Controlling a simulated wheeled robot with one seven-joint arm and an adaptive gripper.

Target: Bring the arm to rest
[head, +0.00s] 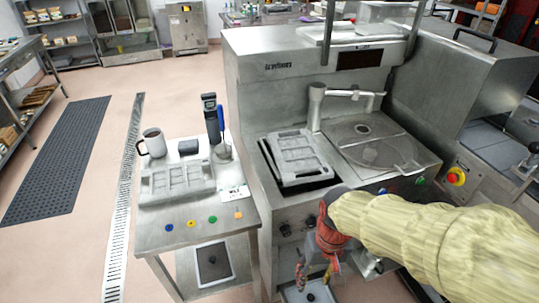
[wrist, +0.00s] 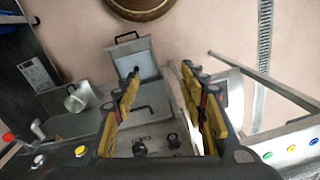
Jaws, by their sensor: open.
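My arm (head: 430,238), in a pale yellow quilted sleeve, reaches in from the right of the head view. My gripper (head: 314,272) hangs at its end, pointing down in front of the steel machine's front panel, left of the arm. In the wrist view my gripper (wrist: 162,78) shows two yellow-padded fingers spread apart with nothing between them. The machine's front with dark knobs (wrist: 155,146) lies behind and below the fingers. Parts of the gripper are blurred together with the red housing in the head view.
The steel machine (head: 262,90) holds a grey mould plate (head: 297,157) and has a red stop button (head: 456,176). A side table (head: 150,240) at left carries a mould tray (head: 176,183), a mug (head: 154,142) and coloured buttons. Open floor (head: 80,210) lies farther left.

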